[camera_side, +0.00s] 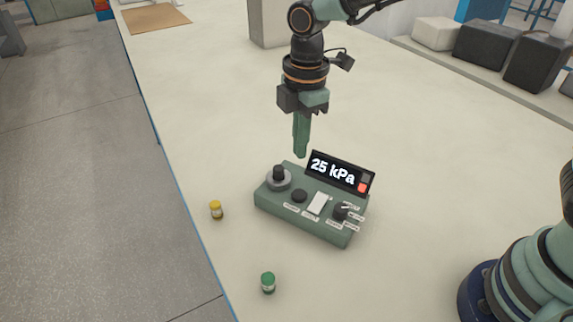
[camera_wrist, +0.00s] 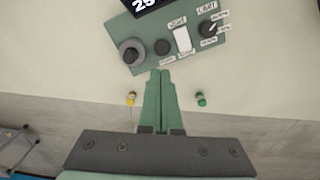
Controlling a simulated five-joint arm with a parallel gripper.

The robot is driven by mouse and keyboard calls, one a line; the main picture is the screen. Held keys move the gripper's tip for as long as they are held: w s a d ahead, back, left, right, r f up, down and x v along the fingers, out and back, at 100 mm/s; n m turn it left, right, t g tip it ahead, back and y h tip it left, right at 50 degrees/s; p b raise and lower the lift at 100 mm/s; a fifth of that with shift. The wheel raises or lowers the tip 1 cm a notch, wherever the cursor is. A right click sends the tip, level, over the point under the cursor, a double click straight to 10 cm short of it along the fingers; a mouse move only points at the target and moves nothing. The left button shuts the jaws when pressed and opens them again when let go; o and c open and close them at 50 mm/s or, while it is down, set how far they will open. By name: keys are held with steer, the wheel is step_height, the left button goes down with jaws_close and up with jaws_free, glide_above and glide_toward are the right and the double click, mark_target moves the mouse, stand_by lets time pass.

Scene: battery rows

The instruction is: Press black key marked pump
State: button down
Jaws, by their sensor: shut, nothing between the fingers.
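A green control box (camera_side: 300,225) stands on the pale table. Its tilted black display (camera_side: 341,173) reads "25 kPa". On its top a round black key (camera_side: 299,195) sits between a black knob on a grey collar (camera_side: 278,178) and a white rocker switch (camera_side: 318,204). The black key also shows in the wrist view (camera_wrist: 162,47), just beyond my fingertips. The small labels are too blurred to read surely.
A black rotary knob (camera_side: 341,211) with several labels is at the box's right end. A yellow-capped vial (camera_side: 216,210) and a green-capped vial (camera_side: 268,282) stand in front of the box. The table's edge lies to the left. Grey and black blocks (camera_side: 485,45) are at the back right.

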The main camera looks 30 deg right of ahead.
step_height(320, 180, up, 2)
steer(key=shift+r, duration=0.15)
stand_by(2.7)
steer(key=s+d+r+m+t, duration=0.2)
steer(key=s+d+m, duration=0.3)
steer(key=d+m, duration=0.4)
steer(key=s+d+r+m+t, duration=0.3)
steer(key=s+d+r+m, duration=0.1)
steer(key=d+m, duration=0.5)
steer(key=shift+s+d+r, duration=0.2)
steer(key=shift+s+d, duration=0.35)
steer(key=shift+s, duration=0.3)
stand_by(1.1)
